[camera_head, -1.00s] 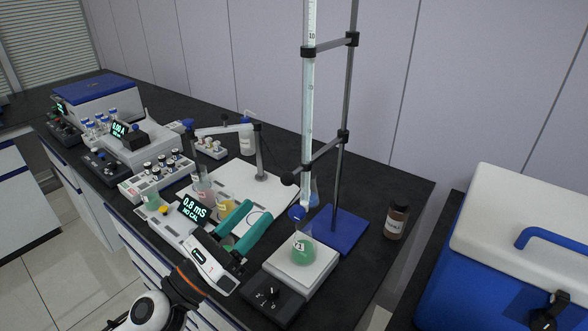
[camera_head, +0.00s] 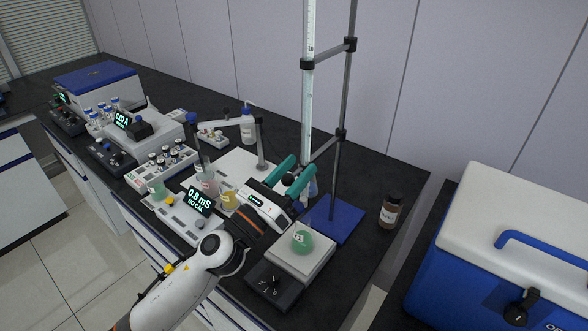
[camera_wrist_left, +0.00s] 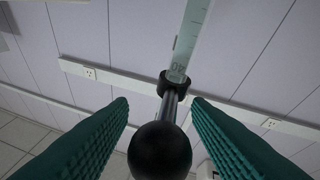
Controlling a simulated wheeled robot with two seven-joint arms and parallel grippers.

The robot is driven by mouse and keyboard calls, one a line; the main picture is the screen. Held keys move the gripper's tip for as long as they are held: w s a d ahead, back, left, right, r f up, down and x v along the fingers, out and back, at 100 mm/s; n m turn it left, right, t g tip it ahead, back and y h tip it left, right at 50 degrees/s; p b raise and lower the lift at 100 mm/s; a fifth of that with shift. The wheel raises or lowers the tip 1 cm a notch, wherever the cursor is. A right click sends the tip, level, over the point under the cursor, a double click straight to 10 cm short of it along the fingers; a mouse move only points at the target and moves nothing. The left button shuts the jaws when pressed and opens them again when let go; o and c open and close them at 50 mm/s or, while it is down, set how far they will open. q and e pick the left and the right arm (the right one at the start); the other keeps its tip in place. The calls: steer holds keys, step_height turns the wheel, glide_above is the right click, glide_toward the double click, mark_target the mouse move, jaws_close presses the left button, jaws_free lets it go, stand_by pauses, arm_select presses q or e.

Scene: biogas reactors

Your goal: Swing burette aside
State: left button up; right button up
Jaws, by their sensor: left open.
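The burette (camera_head: 308,100) is a tall clear tube with markings, held upright by black clamp arms on a grey stand rod (camera_head: 342,95) with a blue base (camera_head: 338,222). Its lower end is largely hidden behind my left gripper (camera_head: 303,163). That gripper is open, its teal fingers at the lower clamp arm. In the left wrist view, the clamp's round black knob (camera_wrist_left: 160,152) sits between the open fingers (camera_wrist_left: 160,102), and the burette (camera_wrist_left: 190,38) rises beyond the clamp ring. I cannot tell whether the fingers touch the knob. My right gripper is not in view.
A flask of green liquid (camera_head: 302,242) stands on a white-topped stirrer (camera_head: 318,262) below the gripper. A meter (camera_head: 200,202) and beakers are to the left. A brown bottle (camera_head: 390,212) and a blue-and-white cooler box (camera_head: 500,245) are to the right.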

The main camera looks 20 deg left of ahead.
arm_select(q)
steer(key=shift+c, duration=0.6)
jaws_close()
